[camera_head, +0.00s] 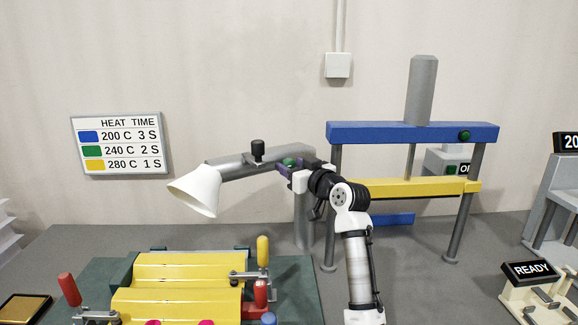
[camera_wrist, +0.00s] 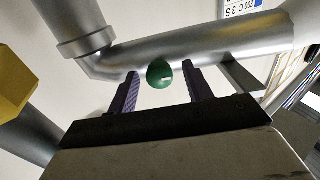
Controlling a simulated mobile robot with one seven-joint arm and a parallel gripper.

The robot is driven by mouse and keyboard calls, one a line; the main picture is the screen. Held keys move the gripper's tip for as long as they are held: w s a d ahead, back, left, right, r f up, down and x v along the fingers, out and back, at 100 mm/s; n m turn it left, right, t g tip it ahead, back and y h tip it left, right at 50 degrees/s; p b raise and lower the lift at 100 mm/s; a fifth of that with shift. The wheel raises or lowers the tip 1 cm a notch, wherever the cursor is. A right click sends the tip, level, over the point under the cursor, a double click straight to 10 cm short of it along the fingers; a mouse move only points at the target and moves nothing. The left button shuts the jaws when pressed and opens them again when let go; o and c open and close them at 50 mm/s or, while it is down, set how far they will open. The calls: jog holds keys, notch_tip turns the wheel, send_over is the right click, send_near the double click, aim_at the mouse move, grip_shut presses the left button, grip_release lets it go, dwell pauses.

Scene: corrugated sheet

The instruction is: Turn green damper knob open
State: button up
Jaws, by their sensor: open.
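The green damper knob (camera_head: 289,162) sits on the grey metal pipe (camera_head: 235,166) that ends in a white cone-shaped nozzle (camera_head: 199,190). My gripper (camera_head: 283,167) is at the knob, at the right part of the pipe. In the wrist view the green knob (camera_wrist: 160,73) shows between the two purple fingers of my open gripper (camera_wrist: 159,86), with a gap on each side. I cannot tell how deep the knob lies between the fingers. A black knob (camera_head: 258,149) stands on the same pipe to the left.
A blue and yellow press frame (camera_head: 412,132) stands right of my arm. A READY display (camera_head: 531,272) is at right. A HEAT TIME sign (camera_head: 119,143) hangs on the wall.

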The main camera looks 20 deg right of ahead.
jog(key=shift+c, duration=0.4)
jog(key=c, duration=0.9)
